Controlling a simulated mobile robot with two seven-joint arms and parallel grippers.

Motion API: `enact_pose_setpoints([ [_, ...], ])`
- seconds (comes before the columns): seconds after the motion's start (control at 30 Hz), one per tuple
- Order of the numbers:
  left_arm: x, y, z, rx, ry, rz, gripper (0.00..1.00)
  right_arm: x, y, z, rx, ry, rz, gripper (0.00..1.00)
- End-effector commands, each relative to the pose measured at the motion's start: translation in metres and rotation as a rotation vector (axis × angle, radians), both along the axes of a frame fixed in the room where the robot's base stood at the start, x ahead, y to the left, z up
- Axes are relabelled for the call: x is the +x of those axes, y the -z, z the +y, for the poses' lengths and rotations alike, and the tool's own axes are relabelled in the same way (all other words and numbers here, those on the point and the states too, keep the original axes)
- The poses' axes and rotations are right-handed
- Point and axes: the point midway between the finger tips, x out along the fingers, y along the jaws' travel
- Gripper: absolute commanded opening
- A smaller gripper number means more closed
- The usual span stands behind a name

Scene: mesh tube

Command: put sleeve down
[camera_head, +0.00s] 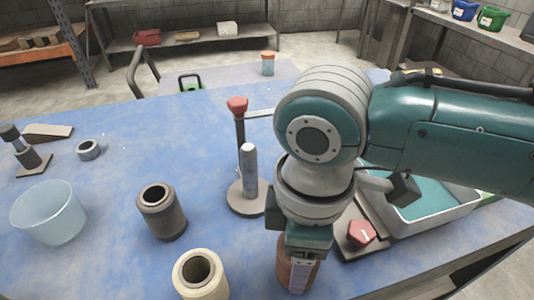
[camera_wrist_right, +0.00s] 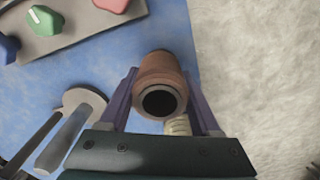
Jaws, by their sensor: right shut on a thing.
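A brown sleeve (camera_wrist_right: 160,65) is between the two purple fingers of my right gripper (camera_wrist_right: 160,92), which is shut on it. In the head view the brown sleeve (camera_head: 284,262) is near the table's front edge, partly behind my gripper (camera_head: 299,268). I cannot tell whether it touches the table. A dark grey sleeve (camera_head: 162,212) and a cream sleeve (camera_head: 201,276) stand upright to its left. A stand with a round base and grey upright peg (camera_head: 250,172) is behind; it also shows in the wrist view (camera_wrist_right: 62,140). My left gripper is not in view.
A translucent bucket (camera_head: 48,212) and a small grey ring (camera_head: 88,149) are at the left. A plate with a red knob (camera_head: 360,232) and a white-rimmed tray (camera_head: 432,226) are close on the right. The table's front edge drops to the floor.

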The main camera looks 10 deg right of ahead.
Motion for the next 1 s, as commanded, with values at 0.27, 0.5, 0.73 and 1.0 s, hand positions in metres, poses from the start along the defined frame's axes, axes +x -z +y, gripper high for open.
enact_pose_setpoints([
  [0.27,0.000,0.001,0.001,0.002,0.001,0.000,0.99,0.000,0.002,0.000,0.000,0.000,0.000,0.00],
  [0.5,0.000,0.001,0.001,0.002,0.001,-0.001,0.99,0.000,0.002,0.000,0.000,0.000,0.000,0.85],
  [0.73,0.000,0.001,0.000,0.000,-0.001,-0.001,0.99,0.000,0.002,0.000,0.000,0.000,0.000,0.94],
  [1.0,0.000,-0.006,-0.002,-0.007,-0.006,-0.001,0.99,0.001,-0.018,0.001,0.003,-0.001,-0.003,0.94],
])
